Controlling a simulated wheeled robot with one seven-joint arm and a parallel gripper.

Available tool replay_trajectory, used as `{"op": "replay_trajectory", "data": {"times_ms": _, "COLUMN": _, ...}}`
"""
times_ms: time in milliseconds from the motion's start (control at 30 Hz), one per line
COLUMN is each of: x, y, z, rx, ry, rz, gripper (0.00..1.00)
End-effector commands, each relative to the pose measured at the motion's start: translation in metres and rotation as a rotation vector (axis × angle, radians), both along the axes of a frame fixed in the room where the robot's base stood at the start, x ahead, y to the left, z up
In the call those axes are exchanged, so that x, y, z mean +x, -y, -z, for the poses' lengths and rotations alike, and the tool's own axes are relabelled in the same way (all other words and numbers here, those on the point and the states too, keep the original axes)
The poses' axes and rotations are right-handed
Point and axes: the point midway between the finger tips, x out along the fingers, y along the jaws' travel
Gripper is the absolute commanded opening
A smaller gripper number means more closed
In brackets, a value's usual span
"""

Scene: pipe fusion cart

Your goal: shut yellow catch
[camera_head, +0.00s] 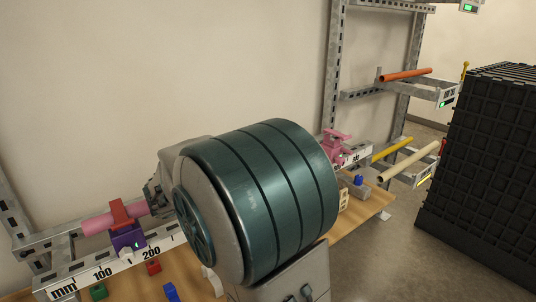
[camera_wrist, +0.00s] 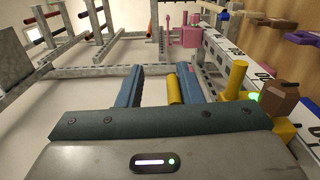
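In the wrist view my gripper (camera_wrist: 158,84) has its two blue fingers apart, with a gap between them. A short yellow bar (camera_wrist: 174,88) shows in that gap, close beside the right finger; I cannot tell whether they touch. To the right of the fingers stands a yellow upright piece (camera_wrist: 236,80), next to a brown clamp part (camera_wrist: 280,98) with a yellow base (camera_wrist: 284,131). I cannot tell which yellow piece is the catch, or how the pieces join. In the head view my large teal arm link hides the gripper and this clamp.
A purple clamp (camera_head: 128,237) with a red catch (camera_head: 122,212) holds a pink pipe (camera_head: 97,225) at left. A pink clamp (camera_head: 334,146) stands at the rail's far end. Pipes lie on rack arms at right, beside a black crate stack (camera_head: 485,165).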

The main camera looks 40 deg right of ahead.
Motion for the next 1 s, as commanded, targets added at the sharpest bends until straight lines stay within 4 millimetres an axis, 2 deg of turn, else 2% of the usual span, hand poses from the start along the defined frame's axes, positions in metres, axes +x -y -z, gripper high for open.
{"op": "replay_trajectory", "data": {"times_ms": 233, "x": -0.001, "y": 0.001, "z": -0.044, "rx": 0.0, "ry": 0.009, "rz": 0.002, "gripper": 0.32}}
{"op": "replay_trajectory", "data": {"times_ms": 700, "x": -0.066, "y": 0.05, "z": -0.087, "rx": 0.001, "ry": 0.006, "rz": 0.004, "gripper": 0.32}}
{"op": "replay_trajectory", "data": {"times_ms": 1000, "x": -0.09, "y": 0.069, "z": -0.105, "rx": 0.001, "ry": 0.003, "rz": 0.002, "gripper": 0.32}}
